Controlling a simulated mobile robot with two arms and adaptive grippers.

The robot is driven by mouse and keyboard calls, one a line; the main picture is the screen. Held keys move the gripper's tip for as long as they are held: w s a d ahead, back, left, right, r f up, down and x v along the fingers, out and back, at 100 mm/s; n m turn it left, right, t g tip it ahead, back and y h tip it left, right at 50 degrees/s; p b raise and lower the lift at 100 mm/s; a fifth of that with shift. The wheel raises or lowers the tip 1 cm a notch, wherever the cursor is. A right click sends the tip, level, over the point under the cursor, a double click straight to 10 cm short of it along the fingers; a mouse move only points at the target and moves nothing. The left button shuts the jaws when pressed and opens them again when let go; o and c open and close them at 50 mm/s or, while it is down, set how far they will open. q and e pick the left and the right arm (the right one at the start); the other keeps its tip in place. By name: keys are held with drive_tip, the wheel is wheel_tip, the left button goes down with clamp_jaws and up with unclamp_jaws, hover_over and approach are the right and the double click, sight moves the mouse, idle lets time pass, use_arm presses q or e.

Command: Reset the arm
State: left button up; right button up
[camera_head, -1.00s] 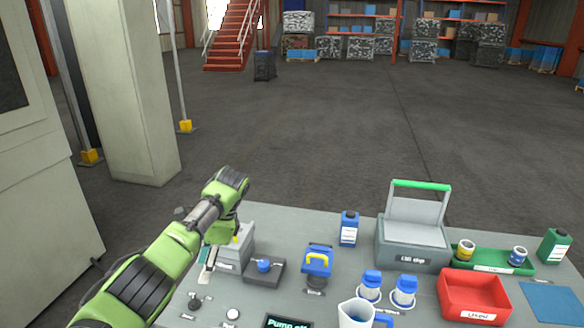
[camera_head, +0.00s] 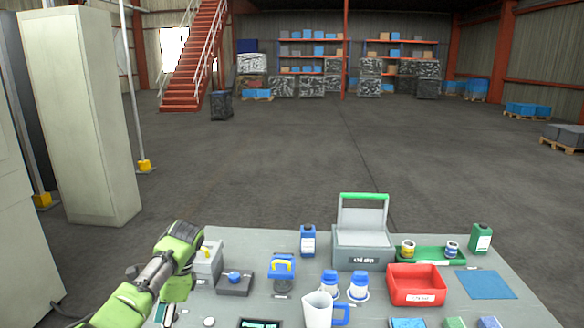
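My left arm comes in from the lower left, green and black, bent over the left edge of the grey table (camera_head: 225,292). My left gripper (camera_head: 168,312) hangs below the wrist at the table's left side, beside a small grey box (camera_head: 208,262). Its fingers are small and partly hidden by the arm, so I cannot tell whether they are open or shut. No held thing is visible. My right arm and gripper are not in view.
A pale column (camera_head: 80,120) stands left.

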use_arm(q)
drive_tip(key=s+d+f+n+h, duration=0.1)
drive_tip(key=s+f, duration=0.4)
drive_tip(key=f, duration=0.7)
drive_tip(key=s+d+f+n+t, duration=0.15)
drive_tip(key=s+f, duration=0.35)
drive_tip(key=f, duration=0.7)
drive_tip(key=s+d+f+n+h, duration=0.15)
drive_tip(key=s+f, duration=0.25)
drive_tip(key=f, duration=0.8)
drive_tip(key=s+d+f+n, duration=0.2)
drive_tip(key=s+f, duration=0.5)
drive_tip(key=s, duration=0.4)
drive_tip(key=s+d+f+n, duration=0.1)
drive_tip(key=s+f, duration=0.5)
drive_tip(key=s, duration=0.4)
drive_tip(key=s+d+f+n, duration=0.1)
drive_tip(key=s+f, duration=0.1)
drive_tip(key=s, duration=0.7)
drive_tip(key=s+f+n+t+h, duration=0.1)
drive_tip(key=s+n, duration=0.1)
drive_tip(key=s, duration=0.8)
drive_tip(key=shift+d+f, duration=0.35)
drive_tip(key=shift+f, duration=0.05)
